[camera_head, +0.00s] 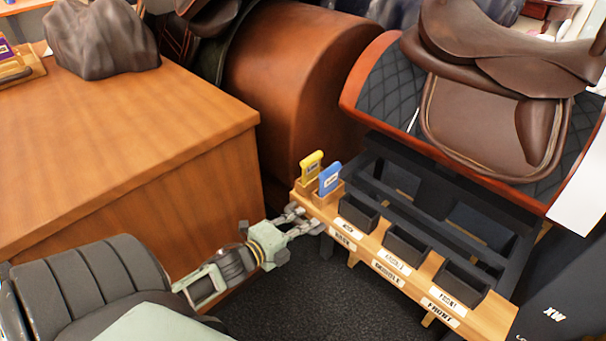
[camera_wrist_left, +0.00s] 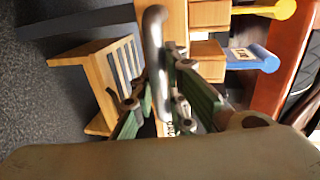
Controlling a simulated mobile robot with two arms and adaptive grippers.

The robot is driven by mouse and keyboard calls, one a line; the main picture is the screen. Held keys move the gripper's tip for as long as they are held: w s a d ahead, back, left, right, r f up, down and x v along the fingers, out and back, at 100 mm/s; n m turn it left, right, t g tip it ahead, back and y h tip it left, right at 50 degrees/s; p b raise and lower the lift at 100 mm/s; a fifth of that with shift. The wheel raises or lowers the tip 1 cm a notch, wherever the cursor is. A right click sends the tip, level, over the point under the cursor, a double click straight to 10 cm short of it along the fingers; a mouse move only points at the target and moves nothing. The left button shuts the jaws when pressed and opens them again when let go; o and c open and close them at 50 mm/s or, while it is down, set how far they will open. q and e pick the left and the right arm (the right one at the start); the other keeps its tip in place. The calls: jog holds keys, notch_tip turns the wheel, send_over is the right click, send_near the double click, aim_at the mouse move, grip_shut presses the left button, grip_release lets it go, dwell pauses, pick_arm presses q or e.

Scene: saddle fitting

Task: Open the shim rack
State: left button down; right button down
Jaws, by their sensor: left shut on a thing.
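The wooden rack bench (camera_head: 400,262) stands right of centre in the head view, with labels along its front edge. A grey metal bar handle (camera_wrist_left: 156,60) runs along its end in the left wrist view. My left gripper (camera_head: 308,222) is at the bench's left end. In the wrist view its green-padded fingers (camera_wrist_left: 165,100) are shut on the handle, one on each side. A slotted wooden piece (camera_wrist_left: 100,75), which may be the shim rack, shows beside the handle; how far it is open I cannot tell. My right gripper is out of view.
A yellow-handled tool (camera_head: 311,165) and a blue-handled tool (camera_head: 330,178) stand in wooden holders close above my left gripper. Dark bins (camera_head: 408,238) line the bench. A wooden cabinet (camera_head: 130,150) is at left; a saddle (camera_head: 490,110) rests on a stand behind.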

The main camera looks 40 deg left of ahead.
pick_arm(q)
jog(key=c, duration=1.8)
grip_release()
jog(key=shift+d+f, duration=0.2)
jog(key=shift+d, duration=0.2)
jog(key=shift+o, duration=0.4)
jog(key=shift+d+r, duration=0.1)
jog(key=shift+r, duration=0.05)
jog(key=shift+s, duration=0.4)
jog(key=v, duration=1.1)
jog(key=shift+r, duration=0.15)
